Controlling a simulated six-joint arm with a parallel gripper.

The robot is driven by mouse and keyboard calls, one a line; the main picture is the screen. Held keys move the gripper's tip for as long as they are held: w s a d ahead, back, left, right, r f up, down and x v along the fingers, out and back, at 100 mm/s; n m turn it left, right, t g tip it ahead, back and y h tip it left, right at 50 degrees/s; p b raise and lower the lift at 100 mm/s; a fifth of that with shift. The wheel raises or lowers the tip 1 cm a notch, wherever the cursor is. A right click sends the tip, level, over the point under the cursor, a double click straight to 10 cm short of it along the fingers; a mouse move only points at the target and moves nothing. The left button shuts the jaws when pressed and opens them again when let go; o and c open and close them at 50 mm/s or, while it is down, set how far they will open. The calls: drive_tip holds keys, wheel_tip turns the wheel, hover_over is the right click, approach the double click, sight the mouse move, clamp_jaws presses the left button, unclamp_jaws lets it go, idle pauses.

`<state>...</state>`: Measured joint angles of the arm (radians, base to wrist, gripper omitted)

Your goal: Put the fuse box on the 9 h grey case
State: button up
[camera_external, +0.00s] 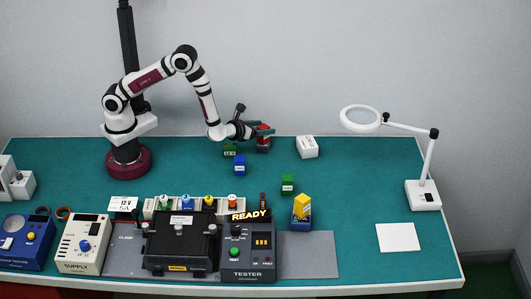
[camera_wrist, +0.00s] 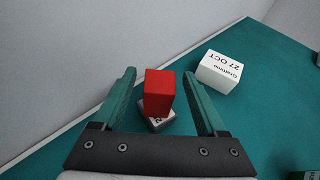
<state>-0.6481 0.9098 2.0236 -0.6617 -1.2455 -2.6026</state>
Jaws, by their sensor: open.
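A red block (camera_wrist: 160,90), which may be the fuse box, stands on a smaller-looking grey case (camera_wrist: 158,124) in the wrist view. The grey case has a white label whose marking is mostly hidden, so I cannot read hours on it. In the external view the red block (camera_external: 264,129) and the case (camera_external: 263,146) are at the table's back edge. My gripper (camera_wrist: 159,76) is open, with one green finger on each side of the red block. A gap shows at each side in the wrist view.
A white box (camera_external: 307,147) marked 27 OCT stands to the right. Green (camera_external: 230,150) and blue (camera_external: 239,166) blocks stand close in front. A yellow block (camera_external: 302,206) sits on a blue one. The tester (camera_external: 248,255) shows READY beside the black clamp fixture (camera_external: 180,243).

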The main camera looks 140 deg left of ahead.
drive_tip(key=w+d+r+m+t+h, duration=0.3)
drive_tip(key=w+d+m, duration=0.1)
drive_tip(key=d+m, duration=0.4)
drive_tip(key=w+d+r+m+t+h, duration=0.2)
drive_tip(key=w+d+r+m+h, duration=0.15)
drive_tip(key=d+m, duration=0.4)
drive_tip(key=w+d+r+m+t+h, duration=0.25)
drive_tip(key=w+d+m, duration=0.3)
drive_tip(key=d, duration=0.45)
drive_tip(key=s+d+r+m+h, duration=0.2)
drive_tip(key=s+d+m+h, duration=0.1)
drive_tip(key=d+m, duration=0.7)
drive_tip(key=s+d+r+m+g+h, duration=0.25)
drive_tip(key=s+d+m, duration=0.25)
drive_tip(key=s+m, duration=0.45)
drive_tip(key=s+a+m+g+y, duration=0.1)
drive_tip(key=s+m+g, duration=0.1)
drive_tip(key=s+m, duration=0.5)
drive_tip(key=s+a+r+m+g+y, duration=0.1)
drive_tip(key=s+m+g+y, duration=0.1)
drive_tip(key=s+m, duration=0.6)
drive_tip(key=m+g, duration=0.1)
drive_tip(key=m, duration=0.3)
drive_tip(key=shift+a+r, duration=0.25)
drive_tip(key=shift+r, duration=0.05)
